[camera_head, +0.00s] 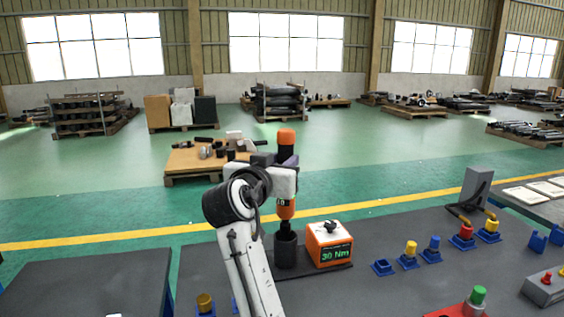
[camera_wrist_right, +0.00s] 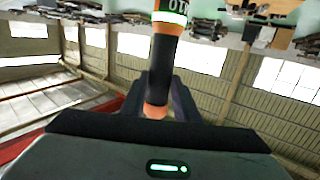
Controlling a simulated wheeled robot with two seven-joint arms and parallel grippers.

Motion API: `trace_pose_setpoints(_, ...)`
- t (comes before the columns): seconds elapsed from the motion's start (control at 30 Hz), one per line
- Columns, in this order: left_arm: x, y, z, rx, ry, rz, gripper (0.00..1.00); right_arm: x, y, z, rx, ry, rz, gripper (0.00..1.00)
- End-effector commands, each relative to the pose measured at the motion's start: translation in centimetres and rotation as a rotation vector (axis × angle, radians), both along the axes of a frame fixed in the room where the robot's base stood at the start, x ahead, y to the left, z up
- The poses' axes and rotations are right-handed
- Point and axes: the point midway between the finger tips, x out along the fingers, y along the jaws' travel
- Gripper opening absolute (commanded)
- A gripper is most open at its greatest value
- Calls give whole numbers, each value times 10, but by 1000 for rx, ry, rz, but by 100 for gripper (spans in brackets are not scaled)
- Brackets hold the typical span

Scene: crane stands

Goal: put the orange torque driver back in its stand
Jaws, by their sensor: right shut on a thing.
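The orange torque driver (camera_head: 286,208) stands upright, with an orange cap on top, a dark middle and a black lower end. My right gripper (camera_head: 286,178) is shut on its dark middle. In the right wrist view the driver (camera_wrist_right: 162,60) runs between the fingers of the gripper (camera_wrist_right: 168,98). The stand is a black cup (camera_head: 286,250) directly under the driver. The driver's black lower end is at the cup's mouth; I cannot tell whether its tip is inside. My left gripper is not in view.
An orange box reading 30 Nm (camera_head: 330,245) stands right of the cup on the same dark base. Blue holders with coloured pegs (camera_head: 431,250) are farther right, near a grey bracket (camera_head: 477,187). A red box with a green button (camera_head: 474,302) is at the front.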

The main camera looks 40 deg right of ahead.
Motion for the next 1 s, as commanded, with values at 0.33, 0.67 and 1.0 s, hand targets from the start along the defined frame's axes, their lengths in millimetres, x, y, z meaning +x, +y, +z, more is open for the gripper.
trace_pose_setpoints(0.33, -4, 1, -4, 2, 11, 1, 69, -1, 0, 4, -7, -7, 1, 0)
trace_pose_setpoints(0.67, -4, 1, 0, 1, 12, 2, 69, -2, -1, 5, -6, -8, 30, 0)
trace_pose_setpoints(1.0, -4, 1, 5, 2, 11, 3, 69, -3, -1, 5, -8, -10, 95, 0)
